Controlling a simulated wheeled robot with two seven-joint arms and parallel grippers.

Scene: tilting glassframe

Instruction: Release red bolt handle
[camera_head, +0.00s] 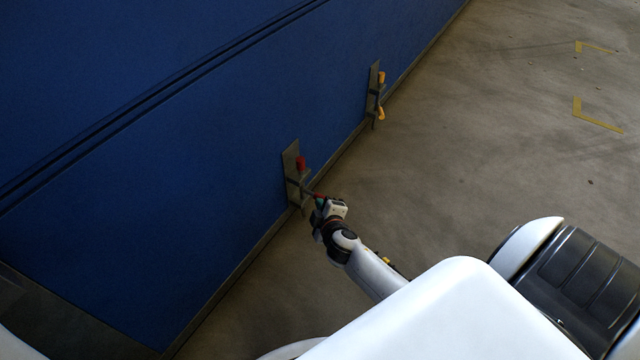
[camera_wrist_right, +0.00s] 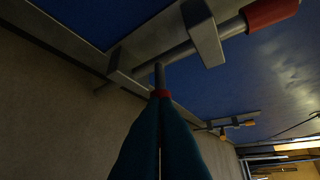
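The red bolt is mounted on a grey metal plate (camera_head: 291,155) at the lower edge of the blue panel. Its upper red grip (camera_head: 301,163) points up in the head view and shows at the top right of the right wrist view (camera_wrist_right: 270,12). A thin metal rod sticks out from the bolt to the red bolt handle (camera_wrist_right: 160,94). My right gripper (camera_head: 318,200) is at that handle, its teal fingers (camera_wrist_right: 160,115) closed around its red end and hiding most of it. My left gripper is not in view.
A similar bolt with yellow grips (camera_head: 381,112) sits farther along the blue panel (camera_head: 170,150). The panel rises close beside my right gripper. Concrete floor (camera_head: 470,150) to the right is clear, with yellow corner marks (camera_head: 595,120).

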